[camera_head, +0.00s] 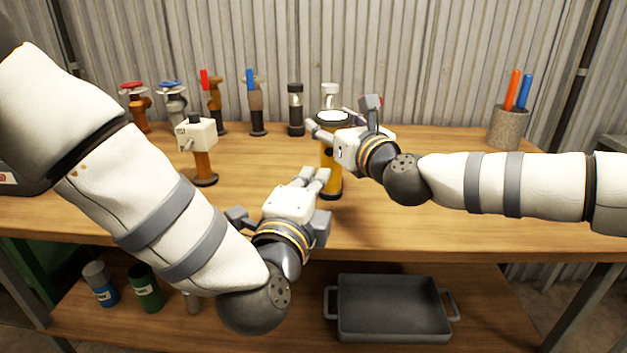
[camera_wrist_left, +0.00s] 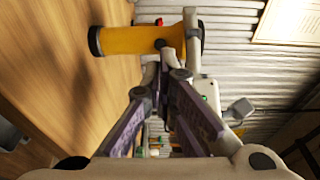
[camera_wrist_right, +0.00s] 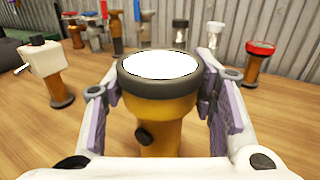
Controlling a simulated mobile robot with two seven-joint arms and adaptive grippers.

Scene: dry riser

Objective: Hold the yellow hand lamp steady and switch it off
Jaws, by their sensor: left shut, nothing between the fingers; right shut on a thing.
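The yellow hand lamp (camera_head: 331,183) stands upright on the workbench, with a black base and a dark ring around its bright white lens (camera_wrist_right: 160,64). A small dark knob (camera_wrist_right: 143,134) sticks out of its side; it also shows in the left wrist view (camera_wrist_left: 160,45). My right gripper (camera_head: 330,124) is shut on the lamp just below its head, one finger on each side. My left gripper (camera_head: 315,173) is shut and empty, its fingertips close beside the lamp's body near the knob. I cannot tell whether they touch it.
Several valves (camera_head: 256,105) stand along the back of the workbench (camera_head: 440,200). A cream box on a brown post (camera_head: 205,165) stands left of the lamp. A grey cup with two pens (camera_head: 508,128) is at the right. A dark tray (camera_head: 393,310) lies on the lower shelf.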

